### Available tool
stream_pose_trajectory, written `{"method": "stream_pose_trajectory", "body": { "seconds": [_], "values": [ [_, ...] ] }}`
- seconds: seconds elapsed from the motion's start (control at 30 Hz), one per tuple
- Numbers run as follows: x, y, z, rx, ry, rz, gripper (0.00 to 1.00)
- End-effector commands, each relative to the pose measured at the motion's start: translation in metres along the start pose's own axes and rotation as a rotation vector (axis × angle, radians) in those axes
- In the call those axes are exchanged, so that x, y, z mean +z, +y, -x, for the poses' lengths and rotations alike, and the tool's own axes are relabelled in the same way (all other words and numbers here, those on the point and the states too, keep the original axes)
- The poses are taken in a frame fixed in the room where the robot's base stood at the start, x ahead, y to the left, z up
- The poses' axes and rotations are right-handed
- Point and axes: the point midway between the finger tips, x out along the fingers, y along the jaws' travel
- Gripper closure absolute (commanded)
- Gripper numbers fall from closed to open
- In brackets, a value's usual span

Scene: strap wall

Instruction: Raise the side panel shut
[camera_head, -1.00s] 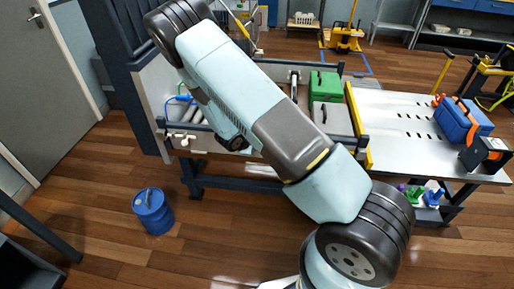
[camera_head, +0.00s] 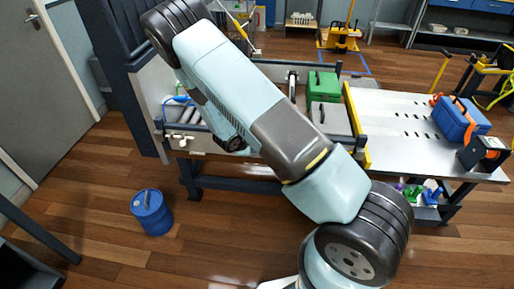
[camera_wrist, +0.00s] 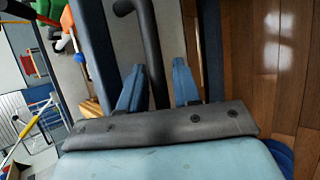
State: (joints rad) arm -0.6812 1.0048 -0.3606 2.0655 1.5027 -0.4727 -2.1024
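The side panel appears as a pale strip (camera_head: 262,160) along the front of the bench in the head view, mostly hidden behind my arm. In the wrist view a pale panel surface (camera_wrist: 175,40) carries a dark bar handle (camera_wrist: 151,45). My gripper (camera_wrist: 158,78) shows there with two blue fingers apart, one on each side of the handle bar. I cannot tell whether either finger touches the bar. In the head view my gripper is hidden by my arm.
A green case (camera_head: 324,85) and a grey case (camera_head: 329,117) stand on the bench behind the panel. A blue toolbox (camera_head: 460,120) sits on the metal top to the right. A blue canister (camera_head: 152,212) stands on the floor at left; the wooden floor around it is clear.

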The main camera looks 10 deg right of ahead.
Motion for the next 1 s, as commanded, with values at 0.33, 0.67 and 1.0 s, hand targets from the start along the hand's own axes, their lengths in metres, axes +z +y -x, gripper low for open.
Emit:
{"method": "stream_pose_trajectory", "body": {
  "seconds": [0.33,0.67,1.0],
  "values": [
    [-0.002,0.001,0.053,0.002,0.006,-0.003,0.58],
    [0.002,-0.002,0.110,-0.001,0.000,-0.003,0.58],
    [0.003,-0.003,0.135,-0.001,-0.004,-0.001,0.58]
  ]
}}
